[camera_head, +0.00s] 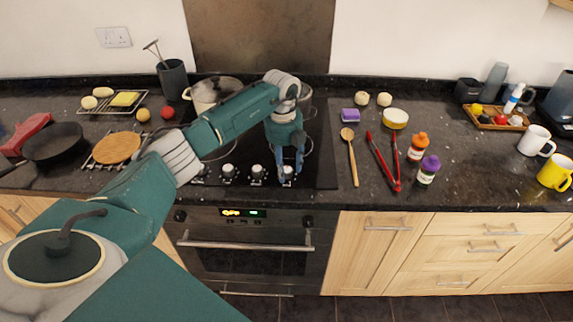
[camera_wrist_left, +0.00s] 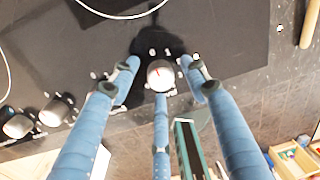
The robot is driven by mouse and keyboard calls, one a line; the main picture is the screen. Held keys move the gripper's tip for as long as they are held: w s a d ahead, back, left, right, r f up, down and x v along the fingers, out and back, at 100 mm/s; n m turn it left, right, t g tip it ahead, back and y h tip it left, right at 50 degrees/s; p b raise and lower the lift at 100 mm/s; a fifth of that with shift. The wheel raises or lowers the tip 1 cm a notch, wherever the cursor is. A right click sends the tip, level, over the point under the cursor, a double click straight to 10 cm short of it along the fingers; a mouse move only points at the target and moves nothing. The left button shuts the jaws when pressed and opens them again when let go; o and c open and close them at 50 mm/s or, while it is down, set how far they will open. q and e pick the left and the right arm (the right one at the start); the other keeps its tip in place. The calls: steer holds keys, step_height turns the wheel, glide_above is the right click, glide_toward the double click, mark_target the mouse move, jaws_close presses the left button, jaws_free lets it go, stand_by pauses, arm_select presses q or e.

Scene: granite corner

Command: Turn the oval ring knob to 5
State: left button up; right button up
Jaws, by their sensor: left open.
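A row of silver knobs runs along the hob's (camera_head: 325,150) front edge. The rightmost knob (camera_head: 287,173) is right below my left gripper (camera_head: 288,160), which points down at it. In the left wrist view this knob (camera_wrist_left: 160,75) shows its round pale top with a short red mark, between the blue fingers of the open left gripper (camera_wrist_left: 161,83). The fingers stand apart around the knob; I cannot tell whether any touches it. Which knob belongs to an oval ring cannot be told. My right gripper is not in view.
Other knobs (camera_head: 257,172) stand close to the left, also in the wrist view (camera_wrist_left: 55,110). A pot (camera_head: 208,95) stands at the hob's back left. A wooden spoon (camera_head: 351,160) and red tongs (camera_head: 381,163) lie to the right. The oven (camera_head: 245,260) is below.

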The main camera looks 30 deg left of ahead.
arm_select(q)
steer(key=c, duration=1.2)
steer(key=shift+o, duration=0.2)
